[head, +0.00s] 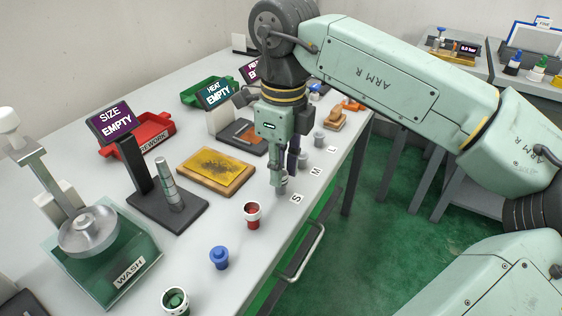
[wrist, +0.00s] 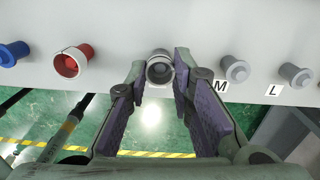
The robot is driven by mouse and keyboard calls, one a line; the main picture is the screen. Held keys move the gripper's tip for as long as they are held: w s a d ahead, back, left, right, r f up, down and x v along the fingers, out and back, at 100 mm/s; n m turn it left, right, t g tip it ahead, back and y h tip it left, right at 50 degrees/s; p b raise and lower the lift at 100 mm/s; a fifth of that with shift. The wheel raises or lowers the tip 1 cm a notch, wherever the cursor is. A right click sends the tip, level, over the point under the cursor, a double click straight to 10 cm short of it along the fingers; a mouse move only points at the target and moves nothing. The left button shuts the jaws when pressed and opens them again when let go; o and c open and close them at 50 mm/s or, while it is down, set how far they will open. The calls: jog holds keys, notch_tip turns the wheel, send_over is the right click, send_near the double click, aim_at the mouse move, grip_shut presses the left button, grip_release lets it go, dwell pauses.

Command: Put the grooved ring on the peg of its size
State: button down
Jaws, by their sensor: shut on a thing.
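My gripper (head: 281,184) points down at the front edge of the bench, beside the S label (head: 297,198). In the wrist view its fingers (wrist: 160,80) are closed around a small grey metal ring (wrist: 160,72), seen end-on with a dark round middle. The fingers cover most of its sides, so I cannot make out its groove or tell whether it sits around a peg. The grey M peg (head: 304,161) stands bare, also in the wrist view (wrist: 235,69). The grey L peg (head: 319,139) stands bare beyond it, also in the wrist view (wrist: 295,74).
Red (head: 252,212), blue (head: 219,258) and green (head: 175,300) small pieces stand along the front edge, left of my gripper. A yellow-topped wooden board (head: 215,170) lies behind it. The size gauge (head: 168,190) and wash unit (head: 100,250) stand further left.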

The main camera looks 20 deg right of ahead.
aim_at(284, 180)
jog(key=shift+f, duration=0.2)
jog(key=c, duration=1.4)
grip_release()
jog(key=shift+r, duration=0.1)
notch_tip(284, 180, up, 12)
jog(key=p, duration=0.7)
jog(key=shift+s+d+r, duration=0.1)
jog(key=shift+s+d, duration=0.1)
